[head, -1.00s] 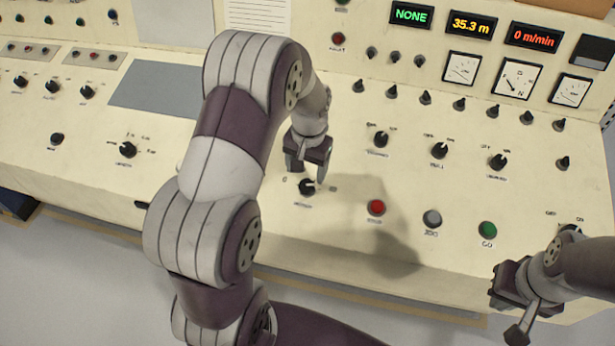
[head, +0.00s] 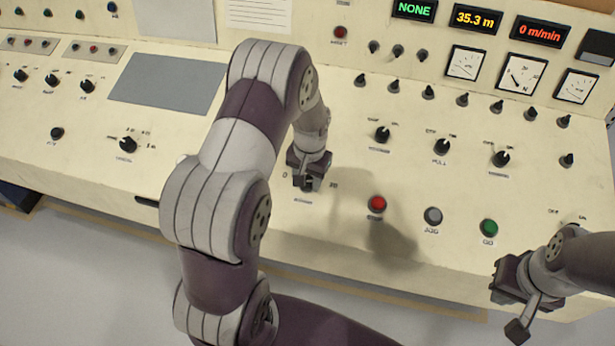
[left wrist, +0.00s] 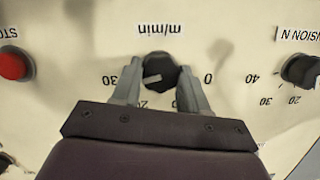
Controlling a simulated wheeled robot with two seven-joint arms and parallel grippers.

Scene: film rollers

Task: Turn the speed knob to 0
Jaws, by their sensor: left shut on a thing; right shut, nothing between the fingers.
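The speed knob, a black dial labelled m/min (left wrist: 160,66), sits between my left gripper's two fingers in the left wrist view. That view is upside down, with 0 printed on the right of the knob and 30 on the left. The white line on the knob points left, toward the 30 side. My left gripper (head: 309,182) is over the knob at the panel's front and is shut on it, hiding most of it in the head view. My right gripper (head: 517,329) is shut and empty, off the panel's front edge at the lower right.
A red stop button (head: 377,204), a grey JOG button (head: 433,216) and a green GO button (head: 489,228) lie right of the knob. Another black knob (left wrist: 300,70) is close by in the wrist view. The speed display (head: 541,32) reads 0 m/min.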

